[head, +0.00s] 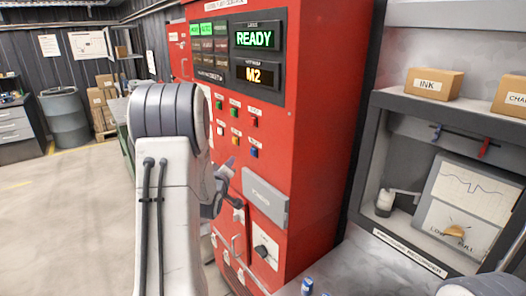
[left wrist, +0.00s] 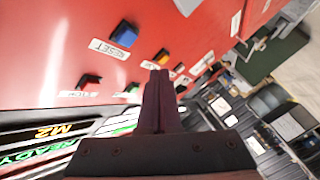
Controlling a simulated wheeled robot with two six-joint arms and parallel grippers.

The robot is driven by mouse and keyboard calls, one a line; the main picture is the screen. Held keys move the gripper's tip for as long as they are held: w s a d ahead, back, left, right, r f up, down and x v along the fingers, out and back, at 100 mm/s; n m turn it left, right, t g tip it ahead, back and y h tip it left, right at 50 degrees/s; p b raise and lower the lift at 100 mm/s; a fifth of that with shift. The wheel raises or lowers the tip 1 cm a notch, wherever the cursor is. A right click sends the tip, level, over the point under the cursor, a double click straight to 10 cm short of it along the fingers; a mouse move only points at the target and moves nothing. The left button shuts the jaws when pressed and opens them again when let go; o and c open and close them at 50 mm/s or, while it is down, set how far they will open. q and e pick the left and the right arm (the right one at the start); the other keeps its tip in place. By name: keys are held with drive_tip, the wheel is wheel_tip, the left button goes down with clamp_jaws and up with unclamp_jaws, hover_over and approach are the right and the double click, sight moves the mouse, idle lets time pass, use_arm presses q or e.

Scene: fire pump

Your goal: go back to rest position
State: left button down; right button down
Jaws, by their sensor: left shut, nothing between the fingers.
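My left arm rises in front of the red pump cabinet (head: 325,110) in the head view. My left gripper (head: 229,164) is near the cabinet's front, by the lower buttons, and partly hidden by my arm. In the left wrist view its dark fingers (left wrist: 157,95) are together, with nothing between them. That view shows a blue button (left wrist: 124,34) beside a RESET label, a red button (left wrist: 90,80) and an orange button (left wrist: 161,57). I cannot tell exactly how far the fingertips are from the panel. My right gripper is not in view.
The green display (head: 254,38) reads READY and the amber one (head: 255,74) reads M2. A grey box (head: 265,198) juts from the cabinet below the buttons. A chart recorder (head: 465,205) stands at right under an INK box (head: 433,83). Open floor (head: 65,215) lies at left.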

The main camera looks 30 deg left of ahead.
use_arm(q)
drive_tip(key=s+d+f+m+g+h, duration=0.2)
drive_tip(key=s+d+f+m+g, duration=0.1)
drive_tip(key=d, duration=0.5)
drive_tip(key=s+d+f+m+g+h, duration=0.2)
drive_tip(key=s+d+f+m+g, duration=0.15)
drive_tip(key=d, duration=0.35)
drive_tip(key=s+d+f+m+g+h, duration=0.2)
drive_tip(key=s+d+f+m+g, duration=0.15)
drive_tip(key=d, duration=0.45)
drive_tip(key=s+d+r+m+g+h+b, duration=0.1)
drive_tip(key=s+d+m+g, duration=0.2)
drive_tip(key=s+d+m, duration=0.3)
drive_tip(key=s+d+r+m+g+b, duration=0.1)
drive_tip(key=s+d+m, duration=0.4)
drive_tip(key=s+d, duration=0.8)
drive_tip(key=s+g, duration=0.1)
drive_tip(key=s, duration=0.3)
drive_tip(key=shift+s+d+m+g+h, duration=0.25)
drive_tip(key=shift+s+m+g+h, duration=0.1)
drive_tip(key=shift+m+g+h, duration=0.05)
